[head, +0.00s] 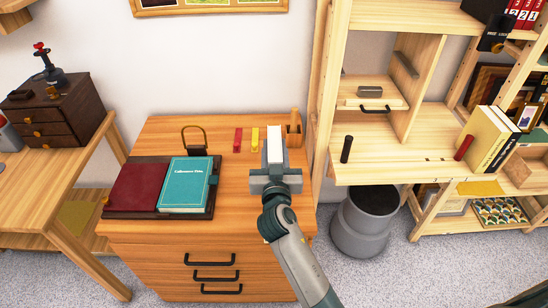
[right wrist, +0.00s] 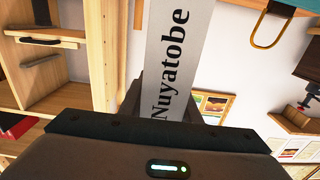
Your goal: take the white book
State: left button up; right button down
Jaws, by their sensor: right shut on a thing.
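The white book (head: 274,144) is upright over the wooden drawer cabinet, spine toward me. Its pale spine with the dark lettering "Nuyatobe" fills the middle of the right wrist view (right wrist: 182,50). My right gripper (head: 275,172) is shut on the book, with the jaws around its near, lower part. In the right wrist view a dark finger shows beside the spine. I cannot tell whether the book touches the cabinet top. My left gripper is not in view.
On the cabinet top (head: 235,195) are a teal book (head: 187,185) and a dark red book (head: 139,187) on a dark board, a looped metal stand (head: 195,140), small red and yellow items, and a wooden holder (head: 294,130). A shelf unit (head: 390,172) and grey bin (head: 364,220) stand right.

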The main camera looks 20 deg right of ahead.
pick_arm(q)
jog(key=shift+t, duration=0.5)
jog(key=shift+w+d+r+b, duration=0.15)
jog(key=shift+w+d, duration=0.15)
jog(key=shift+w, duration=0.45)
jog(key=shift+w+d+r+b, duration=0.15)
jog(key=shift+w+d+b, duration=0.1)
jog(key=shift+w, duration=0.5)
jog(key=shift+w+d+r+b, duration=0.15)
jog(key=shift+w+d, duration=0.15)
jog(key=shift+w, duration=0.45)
pick_arm(e)
jog(key=w+d+r, duration=0.2)
jog(key=d+r, duration=0.4)
jog(key=d, duration=0.5)
jog(key=shift+d+r, duration=0.15)
jog(key=shift+r, duration=0.2)
